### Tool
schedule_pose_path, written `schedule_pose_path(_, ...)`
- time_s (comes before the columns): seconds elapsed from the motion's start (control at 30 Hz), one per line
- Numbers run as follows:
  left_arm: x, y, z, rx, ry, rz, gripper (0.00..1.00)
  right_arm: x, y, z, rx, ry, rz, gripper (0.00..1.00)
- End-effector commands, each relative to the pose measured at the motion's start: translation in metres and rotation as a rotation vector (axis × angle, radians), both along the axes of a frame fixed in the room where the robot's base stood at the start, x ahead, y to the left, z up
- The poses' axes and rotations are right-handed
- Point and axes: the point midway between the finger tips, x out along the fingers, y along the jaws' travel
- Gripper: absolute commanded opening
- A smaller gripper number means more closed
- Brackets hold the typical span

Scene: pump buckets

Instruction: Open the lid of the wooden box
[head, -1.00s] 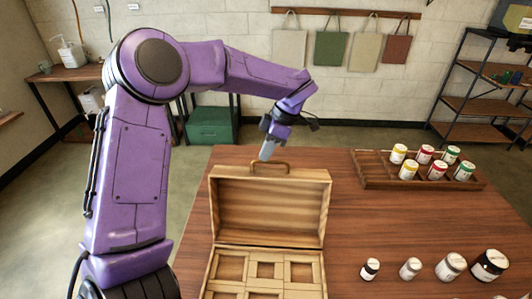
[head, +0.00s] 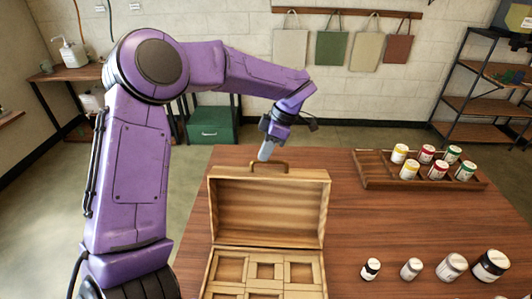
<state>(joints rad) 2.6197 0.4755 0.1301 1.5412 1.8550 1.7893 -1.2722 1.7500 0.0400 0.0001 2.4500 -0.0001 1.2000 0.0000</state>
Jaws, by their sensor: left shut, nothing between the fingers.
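The wooden box (head: 211,273) stands on the table at the lower middle of the head view. Its lid (head: 268,212) is raised upright at the back, with its inner face toward me. Square compartments show inside the box. A brown handle (head: 284,164) sits at the lid's top edge. My left gripper (head: 266,152) is shut and empty, its fingertips just above and left of the handle, behind the lid's top edge; I cannot tell whether they touch it. My right gripper is not in view.
A wooden tray (head: 368,167) with several small paint jars stands at the back right of the table (head: 400,222). Several jars (head: 451,267) stand in a row at the front right. The table between the box and tray is clear.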

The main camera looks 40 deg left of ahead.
Motion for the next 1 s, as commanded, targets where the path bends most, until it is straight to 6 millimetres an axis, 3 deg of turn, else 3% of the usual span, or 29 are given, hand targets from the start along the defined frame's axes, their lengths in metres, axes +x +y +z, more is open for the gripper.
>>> schedule_pose_path(0.03,-0.006,-0.001,-0.01,-0.008,0.027,0.006,0.0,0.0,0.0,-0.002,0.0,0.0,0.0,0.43)
schedule_pose_path(0.4,-0.006,-0.001,-0.01,-0.009,0.028,0.006,0.0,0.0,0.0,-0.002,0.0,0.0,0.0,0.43)
schedule_pose_path(0.53,-0.006,-0.001,-0.01,-0.008,0.027,0.005,0.38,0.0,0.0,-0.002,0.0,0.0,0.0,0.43)
schedule_pose_path(0.83,-0.005,0.0,-0.009,-0.007,0.026,0.005,0.38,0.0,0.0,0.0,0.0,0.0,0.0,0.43)
schedule_pose_path(1.0,-0.002,-0.004,0.006,-0.006,0.025,0.003,0.38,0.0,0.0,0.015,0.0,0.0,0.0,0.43)
